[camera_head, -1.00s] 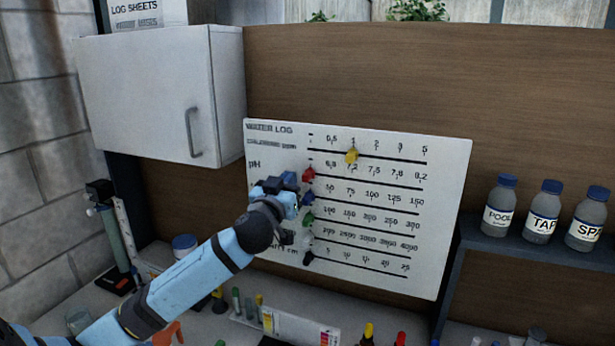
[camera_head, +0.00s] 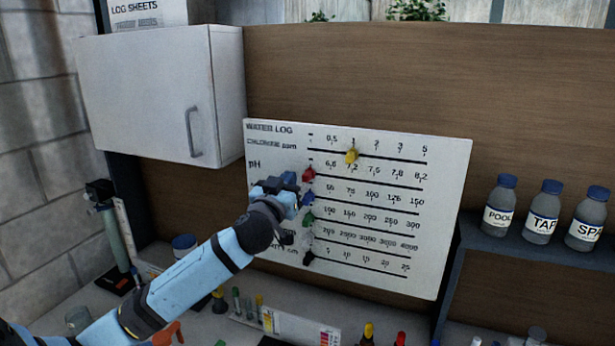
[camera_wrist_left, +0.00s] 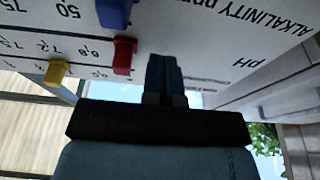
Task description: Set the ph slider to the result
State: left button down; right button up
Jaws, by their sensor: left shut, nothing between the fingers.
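The white water log board (camera_head: 440,200) hangs on the wood panel, with several labelled rows of sliders. The red pH slider (camera_head: 308,174) sits at the far left end of its track, left of the 6.8 mark. The yellow chlorine slider (camera_head: 352,156) is near 1. My left gripper (camera_head: 290,182) is in front of the board, just left of the red slider. In the left wrist view its shut, empty fingers (camera_wrist_left: 166,78) are beside the red slider (camera_wrist_left: 124,56), with a small gap seemingly between them. My right gripper is not in view.
A blue slider (camera_head: 308,198) and a green slider (camera_head: 308,219) sit close below the red one. A white cabinet (camera_head: 150,95) is at upper left. Bottles labelled pool (camera_head: 499,207), tap (camera_head: 543,212) and spa (camera_head: 587,218) stand on the right shelf.

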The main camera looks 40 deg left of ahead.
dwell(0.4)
pick_arm(q)
jog(key=shift+w+d, duration=0.3)
jog(key=shift+d, duration=0.55)
jog(key=shift+w+d, duration=0.25)
jog(key=shift+d, duration=0.65)
jog(key=shift+w+d, duration=0.3)
jog(key=shift+d, duration=0.55)
jog(key=shift+w+d, duration=0.3)
jog(key=shift+d, duration=0.6)
jog(key=shift+w+d, duration=0.25)
jog(key=shift+d, duration=0.6)
jog(key=shift+w+d, duration=0.3)
jog(key=shift+d, duration=0.6)
jog(key=shift+w+d+b, duration=0.4)
jog(key=shift+w+d, duration=0.1)
jog(key=shift+d, duration=1)
jog(key=shift+w+d+b, duration=0.35)
jog(key=shift+w+d, duration=0.1)
jog(key=shift+d, duration=1.05)
jog(key=shift+w+d+b, duration=0.4)
jog(key=shift+w+d, duration=0.1)
jog(key=shift+d, duration=1)
jog(key=shift+s+a, duration=0.3)
jog(key=shift+a, duration=0.45)
jog(key=s+d, duration=0.2)
jog(key=s, duration=0.4)
jog(key=shift+s, duration=0.35)
